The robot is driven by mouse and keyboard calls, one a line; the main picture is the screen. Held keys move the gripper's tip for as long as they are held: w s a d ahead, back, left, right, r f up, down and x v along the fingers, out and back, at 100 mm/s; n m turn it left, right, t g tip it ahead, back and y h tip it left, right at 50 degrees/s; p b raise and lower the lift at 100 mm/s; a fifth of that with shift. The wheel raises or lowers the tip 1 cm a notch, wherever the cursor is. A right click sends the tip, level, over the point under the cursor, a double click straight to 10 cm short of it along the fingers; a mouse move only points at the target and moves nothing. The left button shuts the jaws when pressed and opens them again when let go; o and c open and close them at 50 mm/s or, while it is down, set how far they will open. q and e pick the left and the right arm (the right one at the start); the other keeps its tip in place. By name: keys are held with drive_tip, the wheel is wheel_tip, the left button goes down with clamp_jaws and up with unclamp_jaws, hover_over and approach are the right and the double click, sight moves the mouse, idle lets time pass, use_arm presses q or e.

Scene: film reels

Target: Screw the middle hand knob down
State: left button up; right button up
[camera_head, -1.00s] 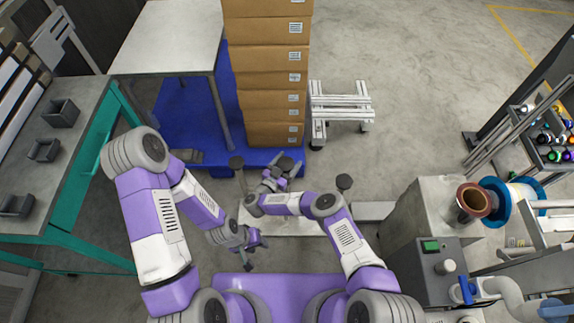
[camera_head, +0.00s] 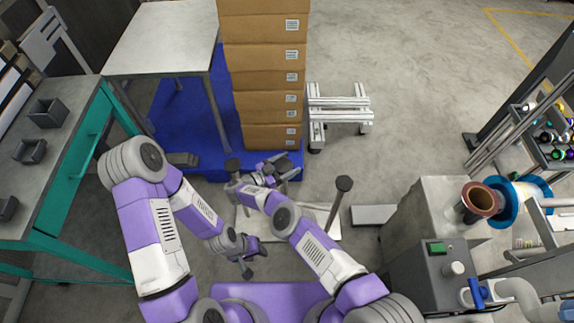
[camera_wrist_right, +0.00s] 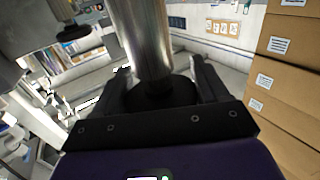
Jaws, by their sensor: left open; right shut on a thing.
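The middle hand knob (camera_head: 285,164) is a black knob at the tip of my right gripper (camera_head: 279,168). My right gripper is shut on it; its fingers and wrist hide part of the knob. In the right wrist view the dark knob (camera_wrist_right: 165,90) sits between the two fingers, under a shiny metal post (camera_wrist_right: 141,38). Two other black knobs on posts stand at the left (camera_head: 232,166) and at the right (camera_head: 344,184). My left gripper (camera_head: 246,271) is open, empty and low, apart from the knobs.
A pale plate (camera_head: 319,214) lies around the posts. A stack of cardboard boxes (camera_head: 265,85) stands behind on a blue pallet (camera_head: 180,118). A grey machine (camera_head: 428,215) with a copper-coloured reel stands at the right. A workbench (camera_head: 75,110) is at the left.

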drive_tip(key=shift+w+d+r+m+h, duration=0.1)
drive_tip(key=shift+w+r+m+h, duration=0.05)
drive_tip(key=shift+r+m+h, duration=0.2)
idle(0.3)
drive_tip(key=o, duration=0.7)
drive_tip(key=shift+o, duration=1.2)
drive_tip(key=shift+g, duration=0.3)
drive_tip(key=shift+f, duration=0.15)
drive_tip(key=shift+s+f, duration=0.1)
drive_tip(key=shift+s, duration=0.1)
